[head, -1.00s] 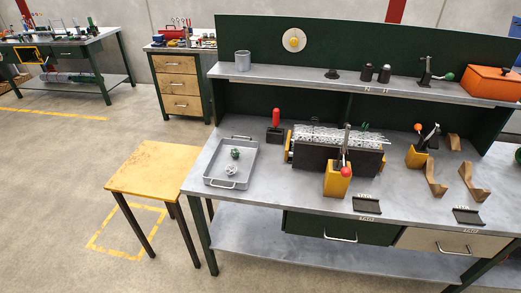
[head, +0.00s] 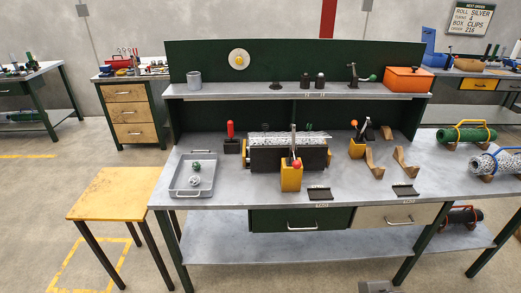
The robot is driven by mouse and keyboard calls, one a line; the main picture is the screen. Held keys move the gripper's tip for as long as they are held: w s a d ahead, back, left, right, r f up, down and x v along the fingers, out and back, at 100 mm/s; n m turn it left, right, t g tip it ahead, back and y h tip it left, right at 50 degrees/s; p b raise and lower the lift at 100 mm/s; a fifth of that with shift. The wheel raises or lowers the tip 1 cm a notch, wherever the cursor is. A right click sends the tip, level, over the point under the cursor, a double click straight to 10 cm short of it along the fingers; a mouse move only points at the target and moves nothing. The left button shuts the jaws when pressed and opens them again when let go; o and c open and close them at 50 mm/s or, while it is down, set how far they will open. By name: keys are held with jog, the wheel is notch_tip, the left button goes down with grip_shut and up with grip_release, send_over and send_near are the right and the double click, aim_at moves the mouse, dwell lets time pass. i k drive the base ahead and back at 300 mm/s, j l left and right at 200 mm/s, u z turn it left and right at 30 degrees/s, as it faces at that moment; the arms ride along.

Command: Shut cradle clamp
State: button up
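Two curved wooden cradle pieces stand apart and empty on the bench's right side: one cradle piece (head: 372,159) on the left, the other cradle piece (head: 404,161) on the right. Behind them is a black lever mechanism (head: 365,130) with an orange knob beside a yellow block (head: 357,149). I cannot tell whether this is the cradle clamp, or whether it is open or shut. A red-handled upright device (head: 231,131) stands left of the dark trough (head: 264,158) holding wire mesh. My gripper does not show.
A grey tray (head: 175,190) with small parts lies on the bench's left, beside a yellow-topped stool (head: 113,196).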

aim_at(296, 164)
jog(key=i+j+u, duration=0.15)
jog(key=j+u, duration=0.2)
jog(key=i+j+u, duration=0.2)
jog(key=u, duration=0.15)
jog(key=i+j+u, duration=0.35)
jog(key=k+l, duration=0.1)
